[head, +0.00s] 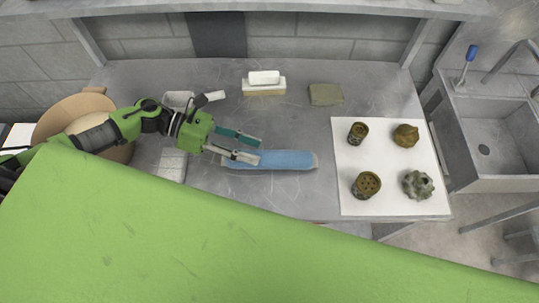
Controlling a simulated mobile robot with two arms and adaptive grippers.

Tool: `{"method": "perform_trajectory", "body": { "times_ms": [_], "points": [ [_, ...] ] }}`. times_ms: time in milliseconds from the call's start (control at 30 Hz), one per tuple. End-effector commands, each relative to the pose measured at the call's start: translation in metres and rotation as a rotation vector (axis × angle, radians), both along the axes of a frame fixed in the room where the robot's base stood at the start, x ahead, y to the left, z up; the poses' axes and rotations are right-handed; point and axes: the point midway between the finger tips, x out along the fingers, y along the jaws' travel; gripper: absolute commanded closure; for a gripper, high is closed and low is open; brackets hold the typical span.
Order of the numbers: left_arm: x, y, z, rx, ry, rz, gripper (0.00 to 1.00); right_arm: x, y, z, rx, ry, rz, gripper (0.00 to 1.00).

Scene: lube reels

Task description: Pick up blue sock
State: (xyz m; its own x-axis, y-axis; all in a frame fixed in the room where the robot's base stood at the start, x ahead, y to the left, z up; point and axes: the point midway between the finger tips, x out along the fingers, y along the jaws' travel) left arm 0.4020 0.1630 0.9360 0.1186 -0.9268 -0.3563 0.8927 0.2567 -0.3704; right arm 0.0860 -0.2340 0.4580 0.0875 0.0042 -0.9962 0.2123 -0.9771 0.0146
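The blue sock (285,160) is a long, flat blue shape lying left to right on the grey metal table (300,205), near the table's middle. My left gripper (258,151) reaches in from the left with its two fingers apart. Its lower finger overlaps the left part of the sock in the picture, and its upper finger is above the sock's far edge. I cannot tell whether the fingers touch the sock. Nothing shows between the fingertips. My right gripper is not in view.
A white block (263,85) and an olive folded cloth (325,94) lie at the back. A sink (490,150) is at far right. A round brown container (72,105) stands at left.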

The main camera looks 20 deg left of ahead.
Motion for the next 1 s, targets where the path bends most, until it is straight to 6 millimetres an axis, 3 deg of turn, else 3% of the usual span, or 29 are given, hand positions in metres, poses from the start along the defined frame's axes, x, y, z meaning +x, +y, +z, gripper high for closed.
{"method": "perform_trajectory", "body": {
  "times_ms": [100,300,567,700,1000],
  "points": [
    [0.001,-0.017,-0.004,-0.005,0.003,0.001,0.61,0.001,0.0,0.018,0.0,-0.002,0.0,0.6],
    [0.004,-0.038,-0.017,-0.002,0.001,0.0,0.61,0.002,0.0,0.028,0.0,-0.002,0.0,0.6],
    [0.004,-0.04,-0.021,-0.001,0.001,0.001,0.61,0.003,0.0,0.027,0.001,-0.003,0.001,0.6],
    [0.004,-0.04,-0.02,-0.001,0.001,0.001,0.88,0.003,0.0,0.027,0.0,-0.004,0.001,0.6],
    [0.004,-0.04,-0.02,-0.002,0.001,0.0,0.89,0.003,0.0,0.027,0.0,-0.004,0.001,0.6]
  ]
}}
